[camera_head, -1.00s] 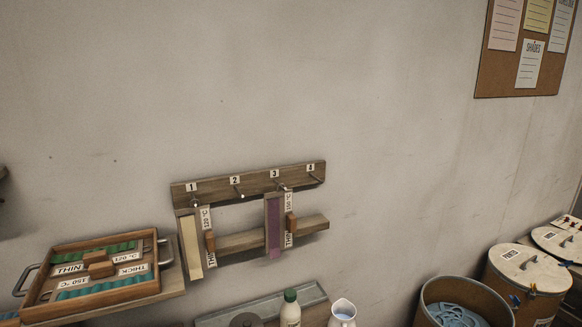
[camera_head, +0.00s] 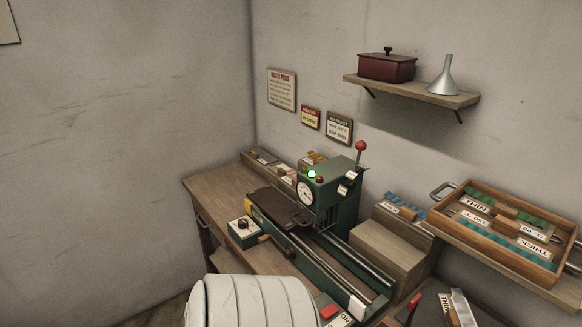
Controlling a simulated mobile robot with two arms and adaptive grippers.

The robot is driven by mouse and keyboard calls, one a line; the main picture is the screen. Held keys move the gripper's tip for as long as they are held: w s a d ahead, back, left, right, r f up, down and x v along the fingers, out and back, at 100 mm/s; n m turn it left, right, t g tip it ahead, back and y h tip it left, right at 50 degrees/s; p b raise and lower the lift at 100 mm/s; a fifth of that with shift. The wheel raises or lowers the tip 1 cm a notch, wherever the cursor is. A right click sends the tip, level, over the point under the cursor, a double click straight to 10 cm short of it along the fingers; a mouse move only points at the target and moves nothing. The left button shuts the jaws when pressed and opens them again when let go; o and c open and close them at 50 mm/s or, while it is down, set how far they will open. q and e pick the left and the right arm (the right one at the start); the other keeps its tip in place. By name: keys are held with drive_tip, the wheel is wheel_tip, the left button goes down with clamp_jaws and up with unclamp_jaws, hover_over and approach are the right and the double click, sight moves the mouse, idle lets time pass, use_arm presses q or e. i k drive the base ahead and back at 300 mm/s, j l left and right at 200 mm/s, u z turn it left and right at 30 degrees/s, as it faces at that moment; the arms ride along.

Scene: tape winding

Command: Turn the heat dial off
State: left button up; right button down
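A small green box with a pale top plate and a dark knob (camera_head: 243,224), which looks like the heat dial, sits at the left front of the green press machine (camera_head: 345,209). Its setting is too small to read. On the machine there is a round white gauge (camera_head: 305,191), a lit green lamp (camera_head: 312,174) and a lever with a red ball (camera_head: 360,146). Neither of my grippers is in view.
The machine stands on a wooden bench (camera_head: 217,187) in the corner. A shelf (camera_head: 425,92) with a dark red box (camera_head: 386,66) and a funnel (camera_head: 443,77) hangs above. A wooden tray (camera_head: 553,230) is at the right. The bench's left end is clear.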

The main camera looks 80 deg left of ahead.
sight(242, 224)
drive_tip(key=u, duration=2.8)
